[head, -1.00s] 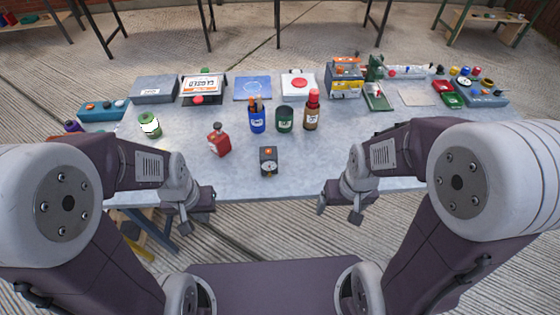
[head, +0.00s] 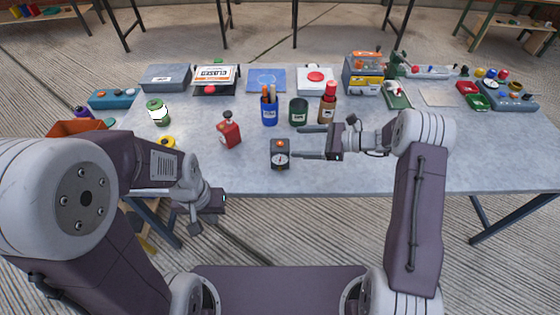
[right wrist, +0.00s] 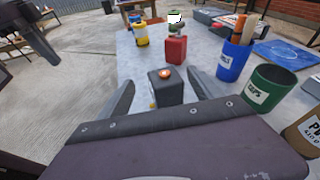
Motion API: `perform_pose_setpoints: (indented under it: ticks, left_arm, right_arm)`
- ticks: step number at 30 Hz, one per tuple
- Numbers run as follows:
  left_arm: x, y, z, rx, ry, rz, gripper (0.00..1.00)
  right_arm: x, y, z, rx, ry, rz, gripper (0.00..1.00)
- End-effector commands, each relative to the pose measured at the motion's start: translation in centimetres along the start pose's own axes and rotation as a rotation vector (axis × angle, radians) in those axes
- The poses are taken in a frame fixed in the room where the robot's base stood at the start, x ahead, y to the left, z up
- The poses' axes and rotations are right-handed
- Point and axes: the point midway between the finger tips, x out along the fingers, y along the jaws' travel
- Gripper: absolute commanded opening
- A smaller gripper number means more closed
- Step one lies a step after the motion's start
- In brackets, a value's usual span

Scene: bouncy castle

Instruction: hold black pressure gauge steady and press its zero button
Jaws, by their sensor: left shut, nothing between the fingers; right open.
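The black pressure gauge (head: 280,154) stands upright near the front edge of the table, its white dial facing me. An orange button (right wrist: 166,73) shows on top of the gauge (right wrist: 167,92) in the right wrist view. My right gripper (head: 303,142) is open just to the right of the gauge in the head view. In the right wrist view its fingers point toward the gauge, one on each side, with gaps between them and it. My left gripper (head: 222,202) is shut and empty, low at the table's front edge, left of the gauge and apart from it.
A red bottle (head: 229,132) stands left of the gauge. Behind stand a blue cup of pens (head: 269,112), a green cup (head: 298,113) and a brown container (head: 327,112). Boxes and trays line the back. The table (head: 420,165) is clear at the front right.

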Motion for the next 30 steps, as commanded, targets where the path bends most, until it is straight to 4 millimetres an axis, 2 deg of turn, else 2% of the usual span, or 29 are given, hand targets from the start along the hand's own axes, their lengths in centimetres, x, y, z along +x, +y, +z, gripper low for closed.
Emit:
perform_pose_setpoints:
  ticks: [1,3,6,8,13,17,30]
  left_arm:
    - [0.8,0.0,0.1,0.0,0.0,0.0,0.0]
    - [1.2,0.0,0.1,0.0,0.0,0.0,0.0]
    - [1.5,0.0,0.1,0.0,0.0,0.0,0.0]
    - [1.7,0.0,0.2,0.0,0.001,0.0,0.0]
    - [1.8,0.0,0.2,0.0,0.001,0.0,0.0]
    - [2.1,0.0,0.2,0.0,0.001,0.0,0.0]
    - [4.5,-0.1,0.5,0.0,0.0,0.0,0.0]
  right_arm:
    - [0.0,0.0,-2.9,0.038,-0.001,-0.015,0.75]
    - [-0.1,0.5,-5.3,0.08,0.001,-0.021,0.75]
    - [-0.3,1.2,-7.6,0.128,0.001,-0.027,0.75]
    - [-0.4,1.4,-8.3,0.143,0.001,-0.031,0.75]
    - [-0.7,1.3,-8.6,0.148,0.003,-0.039,0.75]
    - [0.3,1.4,-8.7,0.146,0.003,-0.036,0.75]
    - [7.7,1.2,-8.9,0.145,0.003,-0.035,0.75]
